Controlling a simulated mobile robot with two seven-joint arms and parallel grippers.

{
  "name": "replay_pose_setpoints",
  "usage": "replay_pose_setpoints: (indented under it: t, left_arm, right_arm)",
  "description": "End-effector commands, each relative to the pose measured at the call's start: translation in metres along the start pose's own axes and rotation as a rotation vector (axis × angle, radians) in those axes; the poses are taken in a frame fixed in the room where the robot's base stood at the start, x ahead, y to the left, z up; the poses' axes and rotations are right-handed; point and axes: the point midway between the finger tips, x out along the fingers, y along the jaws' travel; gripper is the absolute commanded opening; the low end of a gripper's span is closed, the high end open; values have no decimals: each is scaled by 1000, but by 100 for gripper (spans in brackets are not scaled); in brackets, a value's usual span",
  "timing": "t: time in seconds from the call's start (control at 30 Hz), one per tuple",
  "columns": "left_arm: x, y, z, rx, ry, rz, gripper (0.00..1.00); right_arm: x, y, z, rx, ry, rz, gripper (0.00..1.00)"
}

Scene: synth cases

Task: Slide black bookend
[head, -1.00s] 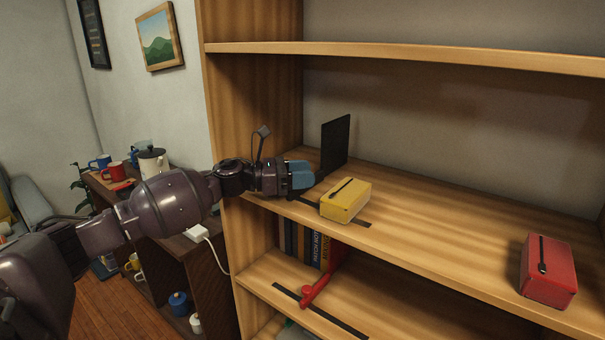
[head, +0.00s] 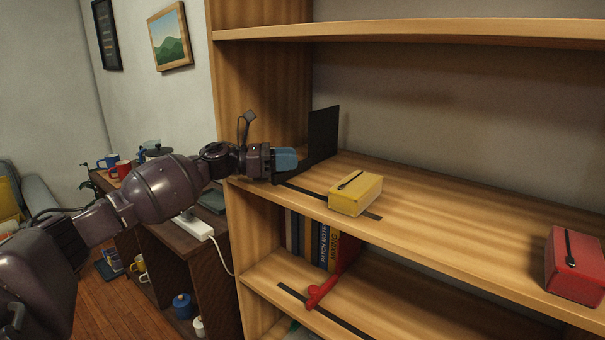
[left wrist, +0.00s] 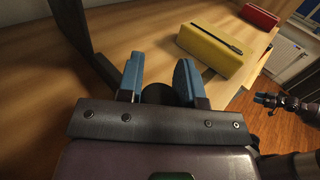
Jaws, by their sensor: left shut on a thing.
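The black bookend (head: 324,132) stands upright on the middle shelf near the left side wall. Its dark panel also shows at the upper left of the left wrist view (left wrist: 72,22). My left gripper (head: 289,160) is at the shelf's front edge, at the bookend's near lower end. In the left wrist view its blue fingers (left wrist: 160,66) are either side of a dark rounded part (left wrist: 157,93), shut on the bookend and mostly hiding the grip. A dark rail (head: 304,190) runs along the shelf front. My right gripper (left wrist: 267,100) is small, away from the shelf.
A yellow case (head: 355,194) lies over the rail, right of the bookend with a gap between. A red case (head: 574,266) is farther right. A red bookend (head: 345,255) and books (head: 319,245) are on the shelf below. The upper shelf (head: 420,34) hangs overhead.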

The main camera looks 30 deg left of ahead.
Motion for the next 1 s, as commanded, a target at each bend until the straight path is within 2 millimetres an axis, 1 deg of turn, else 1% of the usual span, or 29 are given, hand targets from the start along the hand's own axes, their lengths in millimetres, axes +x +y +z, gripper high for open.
replay_pose_setpoints:
  t: [0.03, 0.2, 0.4, 0.57, 0.6, 0.67, 0.7, 0.73, 1.0]
  left_arm:
    - [-5, 7, -3, 0, -1, 4, 0]
    - [-15, 15, 0, 0, -2, 4, 0]
    - [-16, 16, 3, 1, -3, 2, 0]
    - [-16, 16, 3, 1, -3, 2, 0]
    - [-16, 16, 3, 1, -3, 2, 39]
    - [-16, 16, 2, 1, -2, 2, 48]
    - [-16, 16, 2, 0, -2, 1, 55]
    - [-16, 16, 2, 0, -2, 1, 56]
    - [-16, 16, 1, 0, -1, 1, 56]
  right_arm:
    - [4, -1, 11, 1, -10, -1, 43]
    - [5, -2, 23, 3, -26, 0, 43]
    - [1, -2, 27, 4, -35, 1, 43]
    - [1, -2, 26, 4, -32, 2, 43]
    - [1, -2, 25, 4, -31, 1, 43]
    - [2, -2, 24, 4, -28, 1, 43]
    - [2, -2, 23, 4, -26, 1, 43]
    - [2, -2, 22, 4, -25, 1, 43]
    - [6, -2, 16, 2, -12, -1, 43]
